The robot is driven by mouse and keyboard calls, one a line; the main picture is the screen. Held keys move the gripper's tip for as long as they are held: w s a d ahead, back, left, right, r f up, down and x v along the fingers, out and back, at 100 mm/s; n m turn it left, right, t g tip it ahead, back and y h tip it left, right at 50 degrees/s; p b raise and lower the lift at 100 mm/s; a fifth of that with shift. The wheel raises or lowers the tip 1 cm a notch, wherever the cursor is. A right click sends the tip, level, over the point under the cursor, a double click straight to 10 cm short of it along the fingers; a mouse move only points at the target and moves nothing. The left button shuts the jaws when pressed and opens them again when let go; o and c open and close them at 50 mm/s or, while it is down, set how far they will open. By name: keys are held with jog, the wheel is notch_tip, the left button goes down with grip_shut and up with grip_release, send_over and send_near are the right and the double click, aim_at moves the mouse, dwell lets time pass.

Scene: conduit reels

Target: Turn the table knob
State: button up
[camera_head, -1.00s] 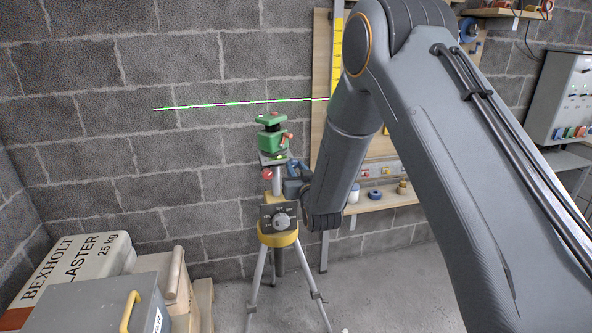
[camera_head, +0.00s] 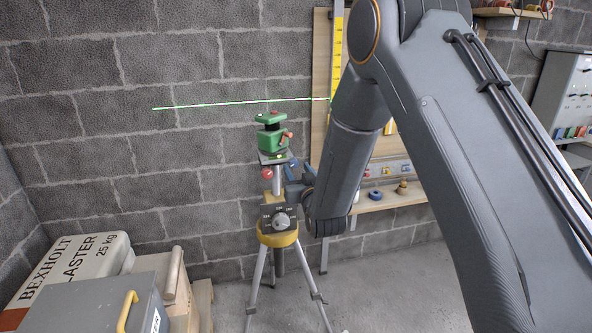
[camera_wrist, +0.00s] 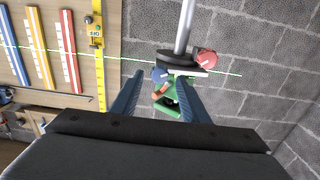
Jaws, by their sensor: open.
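A green laser level (camera_head: 272,139) stands on a small table on top of a tripod (camera_head: 278,240). A red knob (camera_head: 267,174) is at the left under the table, and it also shows in the wrist view (camera_wrist: 205,58). A blue knob (camera_wrist: 160,74) shows at the table's edge in the wrist view, between my fingertips in the picture. I cannot tell whether they touch it. My gripper (camera_wrist: 160,79) is open, its two blue fingers pointing at the table. In the head view my gripper is just right of the post, partly hidden by my arm.
A dark dial plate with a grey knob (camera_head: 281,222) is lower on the tripod. A green laser line crosses the block wall (camera_head: 120,150). A board with a yellow scale (camera_head: 337,50) is behind my arm. A plaster bag (camera_head: 75,262) and grey case (camera_head: 95,305) stand at lower left.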

jog(key=shift+b+v, duration=0.55)
jog(key=shift+v, duration=2.15)
jog(key=shift+d, duration=0.1)
jog(key=s+d+f+m+g+h, duration=0.1)
jog(key=s+d+f+g+h, duration=0.15)
jog(key=s+d+g, duration=0.4)
jog(key=s+d+f+m+g+h, duration=0.1)
jog(key=s+d+f+g+h, duration=0.2)
jog(key=d, duration=0.6)
jog(key=s+d+m+g, duration=0.1)
jog(key=s+d+g, duration=0.2)
jog(key=s, duration=0.9)
jog(key=s+d+f+g, duration=0.1)
jog(key=s+d+g, duration=0.3)
jog(key=s, duration=0.8)
jog(key=shift+d+f+m, duration=0.3)
jog(key=shift+d+m, duration=0.1)
jog(key=shift+d, duration=0.75)
